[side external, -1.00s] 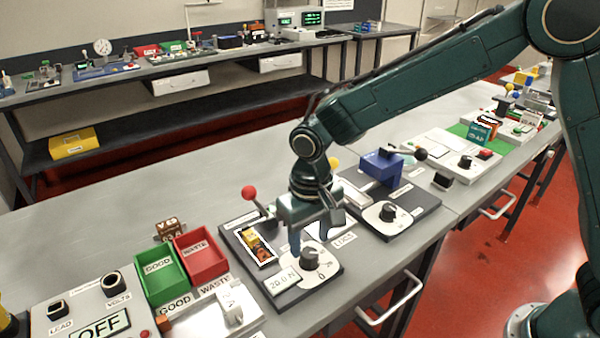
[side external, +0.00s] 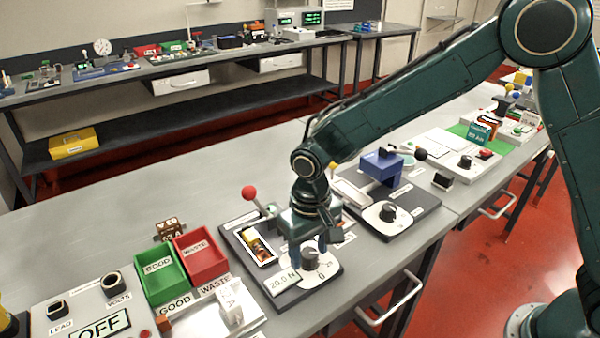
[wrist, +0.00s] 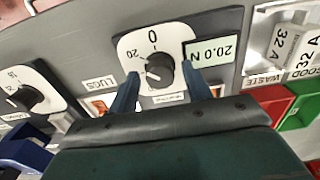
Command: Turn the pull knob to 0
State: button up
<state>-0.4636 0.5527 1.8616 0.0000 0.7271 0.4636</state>
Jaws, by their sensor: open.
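The pull knob (side external: 310,258) is a black knob on a white dial plate marked 0 and 20, beside a 20.0 N readout (side external: 283,281). In the wrist view the knob (wrist: 158,71) sits between my two blue fingertips, with visible gaps on both sides. Its white pointer mark faces left, away from the 0 at the top of the plate. My gripper (wrist: 162,76) is open around the knob. In the side view my gripper (side external: 308,247) is low over the dial, its fingers partly hiding the knob.
A red-tipped lever (side external: 249,193) stands behind the dial. A second black dial knob (side external: 388,212) and a blue block (side external: 381,167) sit to the right. Green (side external: 158,269) and red (side external: 203,256) bins stand to the left.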

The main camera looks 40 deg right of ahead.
jog(key=shift+c, duration=0.2)
jog(key=c, duration=0.8)
jog(key=shift+m, duration=0.3)
jog(key=m, duration=0.4)
jog(key=shift+m, duration=0.6)
